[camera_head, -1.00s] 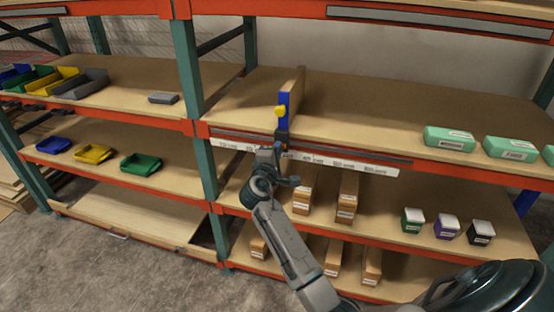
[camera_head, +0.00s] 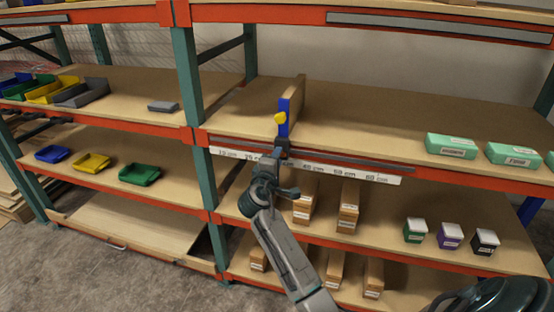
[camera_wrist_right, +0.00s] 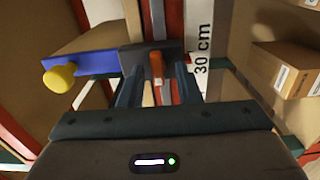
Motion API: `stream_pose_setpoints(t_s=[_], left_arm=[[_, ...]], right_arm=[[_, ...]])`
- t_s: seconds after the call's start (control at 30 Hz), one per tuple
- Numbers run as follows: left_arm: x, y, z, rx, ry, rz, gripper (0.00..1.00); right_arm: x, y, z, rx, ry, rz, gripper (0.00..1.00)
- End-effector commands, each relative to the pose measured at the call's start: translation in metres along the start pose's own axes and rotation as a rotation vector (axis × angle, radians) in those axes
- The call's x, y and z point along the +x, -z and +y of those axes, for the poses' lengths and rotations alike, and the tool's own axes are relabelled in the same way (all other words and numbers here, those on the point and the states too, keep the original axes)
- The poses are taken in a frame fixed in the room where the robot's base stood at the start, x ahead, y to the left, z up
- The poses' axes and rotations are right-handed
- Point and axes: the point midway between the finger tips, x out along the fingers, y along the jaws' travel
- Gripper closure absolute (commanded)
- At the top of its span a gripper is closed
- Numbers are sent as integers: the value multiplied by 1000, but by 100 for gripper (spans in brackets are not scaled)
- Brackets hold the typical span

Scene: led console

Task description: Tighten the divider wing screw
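The divider (camera_head: 292,100) is an upright tan board with a blue front bracket on the middle shelf. A yellow knob (camera_head: 280,118) sits on the bracket and also shows in the right wrist view (camera_wrist_right: 60,78). The orange wing screw (camera_wrist_right: 156,65) is on the dark clamp (camera_wrist_right: 138,54) below the bracket, at the shelf's front edge. My right gripper (camera_wrist_right: 157,88) is at the clamp from the front, with one finger on each side of the screw. A gap seems to show between fingers and screw. In the head view my right gripper (camera_head: 280,160) hides the screw. My left gripper is not in view.
A white centimetre scale (camera_head: 330,168) runs along the shelf edge; "30 cm" is beside my gripper in the wrist view. Cardboard boxes (camera_head: 348,205) stand on the shelf below. Green boxes (camera_head: 452,146) lie at the right.

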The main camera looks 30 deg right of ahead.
Motion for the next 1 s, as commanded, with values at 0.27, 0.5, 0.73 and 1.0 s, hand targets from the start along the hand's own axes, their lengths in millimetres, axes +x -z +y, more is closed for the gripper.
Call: stream_pose_setpoints(t_s=[0.27, 0.5, 0.73, 1.0], left_arm=[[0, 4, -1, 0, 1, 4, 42], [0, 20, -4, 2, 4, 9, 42], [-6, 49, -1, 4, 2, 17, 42], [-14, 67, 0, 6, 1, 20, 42]], right_arm=[[0, 0, 2, 0, -3, 0, 66], [-26, 1, -1, 4, -1, 2, 66], [-74, 1, -2, 4, 1, 2, 66], [-105, 0, 0, 2, -1, 0, 66]])
